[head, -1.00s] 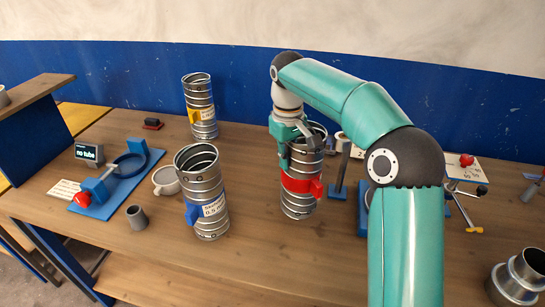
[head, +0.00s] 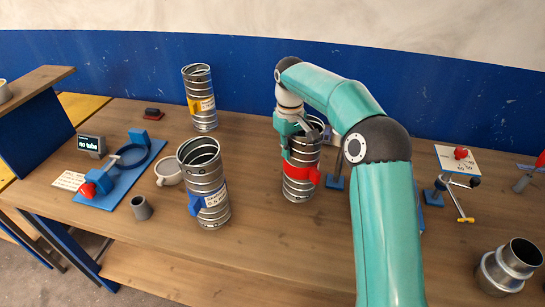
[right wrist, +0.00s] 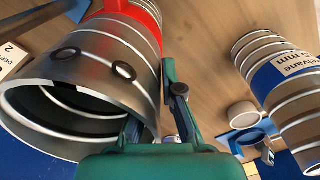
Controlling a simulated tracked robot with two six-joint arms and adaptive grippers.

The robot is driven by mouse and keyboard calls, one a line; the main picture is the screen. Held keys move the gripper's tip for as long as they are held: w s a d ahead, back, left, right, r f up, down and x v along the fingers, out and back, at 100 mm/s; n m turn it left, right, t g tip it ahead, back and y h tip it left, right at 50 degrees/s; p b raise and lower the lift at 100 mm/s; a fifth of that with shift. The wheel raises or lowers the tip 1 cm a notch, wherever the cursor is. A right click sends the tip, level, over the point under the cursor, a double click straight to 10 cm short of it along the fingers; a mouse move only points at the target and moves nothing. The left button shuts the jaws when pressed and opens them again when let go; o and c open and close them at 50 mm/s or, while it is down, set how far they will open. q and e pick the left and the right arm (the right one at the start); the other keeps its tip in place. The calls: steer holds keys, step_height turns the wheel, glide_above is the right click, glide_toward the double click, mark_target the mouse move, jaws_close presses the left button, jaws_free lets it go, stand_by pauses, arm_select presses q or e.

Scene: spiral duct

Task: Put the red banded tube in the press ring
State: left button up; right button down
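The red banded tube (head: 300,188) is a ribbed metal duct standing upright right of centre on the bench. It fills the left of the right wrist view (right wrist: 95,60). My right gripper (head: 297,143) comes from above and straddles its rim, one finger outside and one inside. The fingers (right wrist: 155,115) appear shut on the tube wall; the inner fingertip is hard to see. The press ring (head: 158,152) is a blue ring on a blue base with a red knob, at the left, empty. Its display (head: 91,145) reads "no tube". My left gripper is out of view.
A blue-banded tube (head: 205,180) stands between the red one and the press ring. A yellow-labelled tube (head: 201,100) stands behind. A grey ring (head: 168,172) and small cup (head: 141,208) lie near the press. A stepped metal pipe (head: 508,270) sits front right.

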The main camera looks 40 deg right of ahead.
steer(key=c, duration=1.3)
jaws_free()
steer(key=shift+f, duration=0.1)
